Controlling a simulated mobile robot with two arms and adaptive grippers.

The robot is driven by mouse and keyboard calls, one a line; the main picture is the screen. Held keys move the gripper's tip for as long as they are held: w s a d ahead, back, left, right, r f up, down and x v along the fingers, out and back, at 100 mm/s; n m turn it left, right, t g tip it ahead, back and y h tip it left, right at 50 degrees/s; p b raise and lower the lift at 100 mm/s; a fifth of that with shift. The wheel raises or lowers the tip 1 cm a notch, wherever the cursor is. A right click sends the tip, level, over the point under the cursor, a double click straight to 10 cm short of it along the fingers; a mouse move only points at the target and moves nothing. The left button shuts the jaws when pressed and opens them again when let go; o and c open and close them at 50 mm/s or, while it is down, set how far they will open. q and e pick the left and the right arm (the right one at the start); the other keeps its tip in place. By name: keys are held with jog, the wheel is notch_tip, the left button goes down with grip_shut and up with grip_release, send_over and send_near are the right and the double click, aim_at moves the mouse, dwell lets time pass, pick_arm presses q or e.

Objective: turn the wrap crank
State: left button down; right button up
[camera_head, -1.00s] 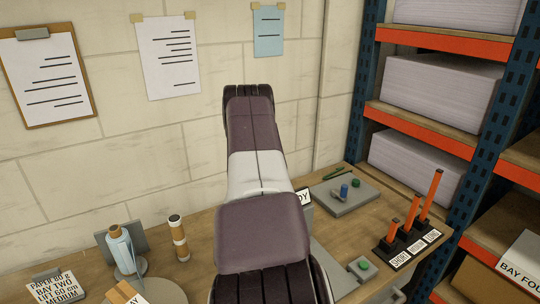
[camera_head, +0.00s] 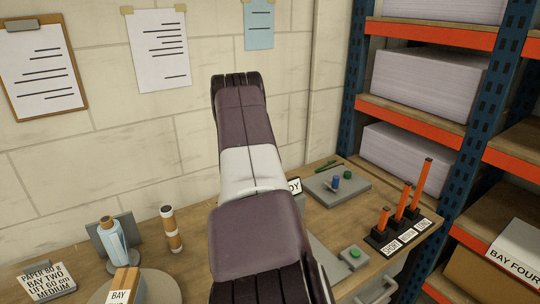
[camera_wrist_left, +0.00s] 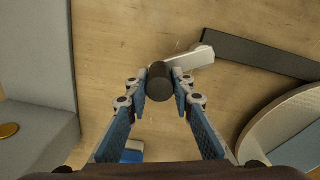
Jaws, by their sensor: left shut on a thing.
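In the left wrist view, my left gripper (camera_wrist_left: 160,92) is shut on the dark round knob (camera_wrist_left: 158,82) of the wrap crank. The crank's pale arm (camera_wrist_left: 194,57) runs from behind the knob toward the upper right, above the wooden table. In the head view, a large arm of mine fills the middle and hides part of the table; no gripper shows there. My right gripper is in neither view.
A round turntable (camera_head: 165,291) carries a box labelled BAY (camera_head: 127,281). It has a bottle (camera_head: 112,240) and a striped cylinder (camera_head: 172,230) behind it. Orange posts (camera_head: 421,184) stand at right before the shelving (camera_head: 430,38). A dark bar (camera_wrist_left: 262,55) lies near the crank.

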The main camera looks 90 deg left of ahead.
pick_arm(q)
jog(key=shift+d+f, duration=0.1)
jog(key=shift+d, duration=0.05)
jog(key=c, duration=1.7)
grip_release()
jog(key=shift+o, duration=0.2)
jog(key=shift+a+r, duration=0.2)
jog(key=shift+r, duration=0.35)
notch_tip(320, 180, up, 11)
